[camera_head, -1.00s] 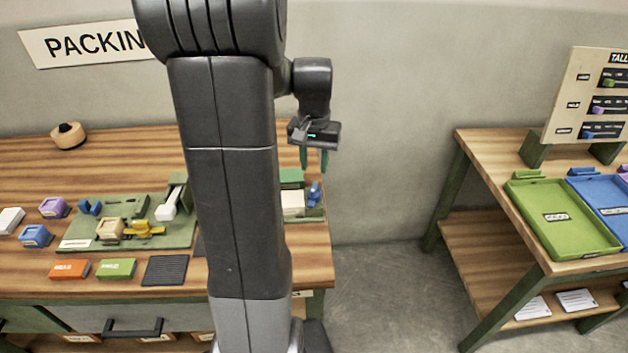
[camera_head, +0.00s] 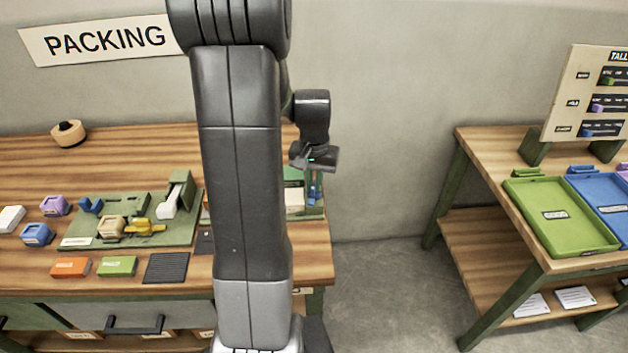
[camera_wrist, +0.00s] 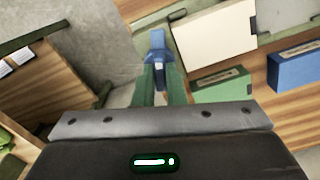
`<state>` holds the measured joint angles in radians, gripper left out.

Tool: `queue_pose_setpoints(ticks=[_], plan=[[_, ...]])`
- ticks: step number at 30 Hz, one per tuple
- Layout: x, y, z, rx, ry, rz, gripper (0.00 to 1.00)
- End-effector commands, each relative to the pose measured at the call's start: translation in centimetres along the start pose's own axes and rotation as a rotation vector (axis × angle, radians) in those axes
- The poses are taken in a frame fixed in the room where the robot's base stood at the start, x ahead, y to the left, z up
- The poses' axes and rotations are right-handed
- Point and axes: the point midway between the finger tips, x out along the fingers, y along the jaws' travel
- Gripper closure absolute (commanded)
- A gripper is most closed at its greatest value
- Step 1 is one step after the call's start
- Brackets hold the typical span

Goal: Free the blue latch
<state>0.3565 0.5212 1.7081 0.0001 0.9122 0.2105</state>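The blue latch (camera_wrist: 158,48) stands up at the edge of a green fixture on the packing bench, by a cream block. In the head view the latch (camera_head: 315,190) shows below my gripper (camera_head: 316,186), at the bench's right end. In the wrist view the green fingers of my gripper (camera_wrist: 160,82) stand close on either side of the latch's lower part, with blue showing between them. I cannot tell whether the fingers press on it. Part of the fixture is hidden behind my arm in the head view.
The cream block (camera_wrist: 215,42) and a blue block (camera_wrist: 295,68) are right of the latch in the wrist view. A green board (camera_head: 165,232) with several parts lies left of my arm. Open floor separates the bench from the tally table (camera_head: 500,185).

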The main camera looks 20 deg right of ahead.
Motion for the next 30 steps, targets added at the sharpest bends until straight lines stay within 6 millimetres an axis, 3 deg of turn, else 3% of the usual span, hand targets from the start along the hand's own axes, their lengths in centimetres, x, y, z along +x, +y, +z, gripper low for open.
queue_pose_setpoints(ticks=[5,18,29,30], plan=[[0.00,0.00,-0.01,-0.017,0.000,0.000,1.00],[-0.01,0.00,-0.04,-0.312,0.001,0.000,1.00],[-0.07,0.00,-0.05,-0.331,0.001,0.000,1.00],[-0.07,0.00,-0.05,-0.330,0.001,0.000,0.81]])
